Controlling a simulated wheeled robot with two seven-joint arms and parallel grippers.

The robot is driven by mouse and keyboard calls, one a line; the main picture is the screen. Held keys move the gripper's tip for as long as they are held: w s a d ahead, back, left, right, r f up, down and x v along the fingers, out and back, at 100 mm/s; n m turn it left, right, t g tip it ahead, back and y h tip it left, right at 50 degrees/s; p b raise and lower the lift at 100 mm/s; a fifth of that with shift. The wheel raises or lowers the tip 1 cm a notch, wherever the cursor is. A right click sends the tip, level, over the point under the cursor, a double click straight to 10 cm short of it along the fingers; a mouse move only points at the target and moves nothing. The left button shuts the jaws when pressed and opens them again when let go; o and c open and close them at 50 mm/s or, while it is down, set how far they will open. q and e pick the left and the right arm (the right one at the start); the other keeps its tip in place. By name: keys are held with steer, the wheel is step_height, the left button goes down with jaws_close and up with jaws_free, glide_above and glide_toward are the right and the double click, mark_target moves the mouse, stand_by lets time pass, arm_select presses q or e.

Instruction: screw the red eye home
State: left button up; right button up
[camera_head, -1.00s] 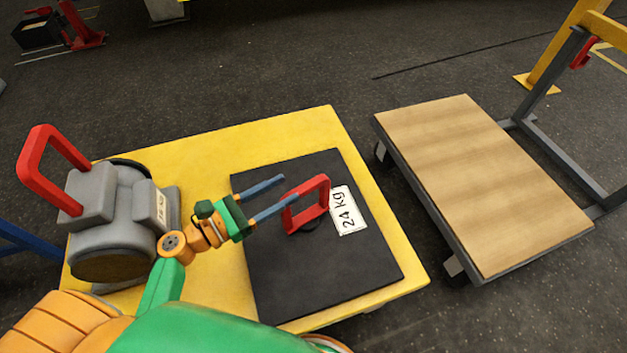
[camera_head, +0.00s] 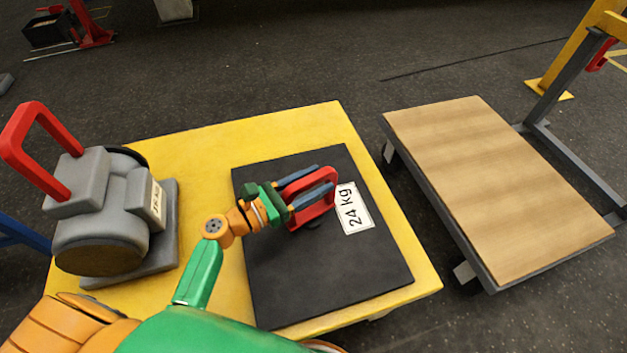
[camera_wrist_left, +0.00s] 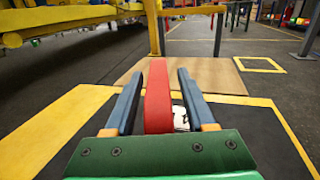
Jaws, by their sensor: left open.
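The red eye (camera_head: 318,207) is a red rectangular loop standing on a black plate (camera_head: 290,265) near its 24 kg label (camera_head: 355,208). My left gripper (camera_head: 322,178) has its blue-grey fingers at the eye in the head view. In the left wrist view the red eye (camera_wrist_left: 158,98) stands between the two fingers of the left gripper (camera_wrist_left: 157,85), with a gap on either side. The left gripper is open. The foot of the eye is partly hidden, so I cannot tell how far it is screwed in. My right gripper is out of view.
The plate lies on a yellow platform (camera_head: 215,137). A grey motor (camera_head: 105,225) with another red loop (camera_head: 35,140) stands at its left. A cart with a wooden top (camera_head: 490,180) stands to the right, beside a grey and yellow frame (camera_head: 560,85).

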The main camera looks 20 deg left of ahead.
arm_select(q)
jaws_close()
steer(key=shift+f, duration=0.1)
